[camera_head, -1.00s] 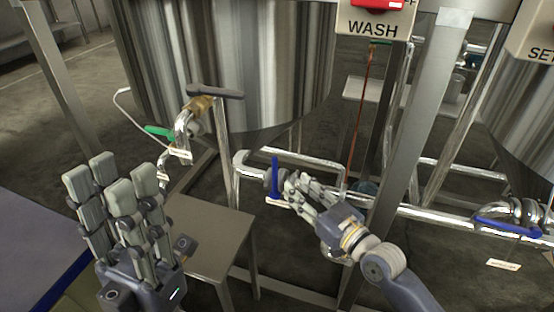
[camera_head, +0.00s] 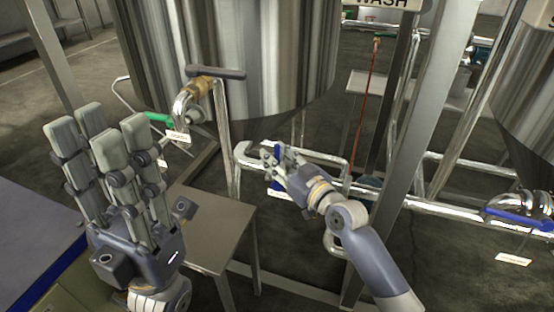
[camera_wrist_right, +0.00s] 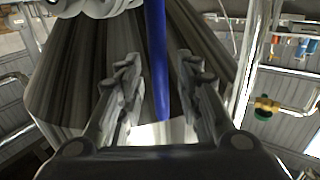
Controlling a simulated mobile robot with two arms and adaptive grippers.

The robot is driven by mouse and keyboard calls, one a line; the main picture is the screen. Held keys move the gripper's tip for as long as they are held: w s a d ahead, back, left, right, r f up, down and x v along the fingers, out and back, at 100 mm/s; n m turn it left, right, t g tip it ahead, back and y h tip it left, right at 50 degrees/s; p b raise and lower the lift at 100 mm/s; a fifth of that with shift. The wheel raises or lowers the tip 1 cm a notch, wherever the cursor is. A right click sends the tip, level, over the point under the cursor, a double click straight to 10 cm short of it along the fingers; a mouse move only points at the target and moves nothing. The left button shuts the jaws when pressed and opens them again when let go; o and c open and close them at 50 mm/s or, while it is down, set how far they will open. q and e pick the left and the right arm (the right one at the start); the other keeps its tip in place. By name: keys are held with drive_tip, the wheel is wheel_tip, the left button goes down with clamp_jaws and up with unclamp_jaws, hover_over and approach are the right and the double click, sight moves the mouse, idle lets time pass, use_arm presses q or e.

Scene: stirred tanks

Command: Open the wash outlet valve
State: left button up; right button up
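A blue valve handle (camera_head: 277,154) stands on the pipe below the WASH tank in the head view, partly hidden by my right gripper. My right gripper (camera_head: 270,160) is at this handle. In the right wrist view the handle (camera_wrist_right: 157,60) runs upright between the spread fingers of the right gripper (camera_wrist_right: 160,95), with a gap to each side, so the gripper is open around it. My left gripper (camera_head: 98,133) is raised at the left, open and empty, away from the valve. The WASH label (camera_head: 380,3) is cut off at the top edge.
A steel tank (camera_head: 240,60) stands behind the pipes. A green-handled valve (camera_head: 158,118) is on its left side. A small metal table (camera_head: 215,230) stands below. A steel post (camera_head: 400,150) rises right of my right gripper. Another blue valve handle (camera_head: 515,218) is far right.

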clamp_jaws()
